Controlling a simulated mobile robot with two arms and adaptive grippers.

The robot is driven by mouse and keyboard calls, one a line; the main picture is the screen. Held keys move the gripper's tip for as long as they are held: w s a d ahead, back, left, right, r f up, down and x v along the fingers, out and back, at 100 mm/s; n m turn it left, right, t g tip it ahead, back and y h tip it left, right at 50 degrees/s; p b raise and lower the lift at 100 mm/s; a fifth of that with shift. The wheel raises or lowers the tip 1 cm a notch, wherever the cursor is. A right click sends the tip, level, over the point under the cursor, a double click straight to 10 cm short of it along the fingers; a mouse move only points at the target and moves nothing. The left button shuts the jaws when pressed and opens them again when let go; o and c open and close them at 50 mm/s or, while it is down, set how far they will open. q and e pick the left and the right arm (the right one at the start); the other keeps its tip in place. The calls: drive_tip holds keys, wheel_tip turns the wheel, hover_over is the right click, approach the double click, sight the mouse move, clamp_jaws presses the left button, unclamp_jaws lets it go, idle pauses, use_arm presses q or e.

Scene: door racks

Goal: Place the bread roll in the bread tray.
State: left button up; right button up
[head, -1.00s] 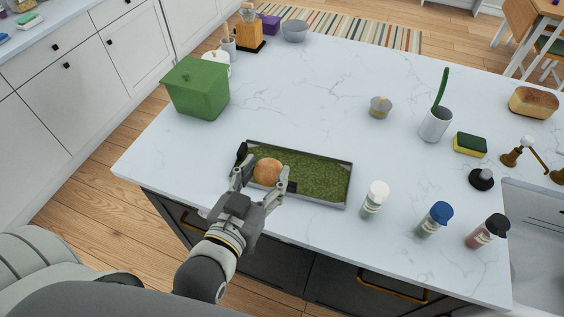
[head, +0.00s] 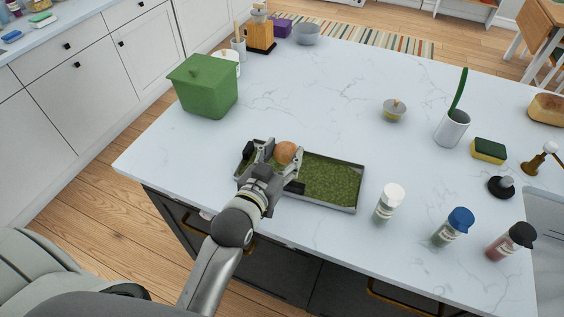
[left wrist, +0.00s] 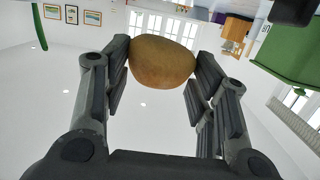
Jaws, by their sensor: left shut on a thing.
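The bread roll (head: 286,152) is round and golden brown. My left gripper (head: 279,157) is shut on it, with one finger on each side. The roll also shows between the fingertips in the left wrist view (left wrist: 162,62). The tray (head: 335,182) is a shallow dark rectangle with a green, grass-like inside, near the front edge of the counter. In the head view the roll and gripper overlap the tray's left part; whether the roll touches the tray I cannot tell. My arm hides part of the tray's front left side. My right gripper is not in view.
A green lidded bin (head: 205,87) stands at the back left. Several bottles, including a white-capped one (head: 388,203), stand right of the tray. A lidded pot (head: 394,110) and a cup (head: 453,128) are farther back. The counter's middle (head: 325,90) is clear.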

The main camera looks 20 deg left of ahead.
use_arm(q)
wheel_tip(320, 180, down, 3)
drive_tip(key=shift+s+r, duration=0.1)
drive_tip(key=shift+r, duration=0.05)
drive_tip(key=shift+f, duration=0.6)
drive_tip(key=o, duration=0.8)
drive_tip(key=shift+c, duration=0.2)
drive_tip(key=shift+r, duration=0.1)
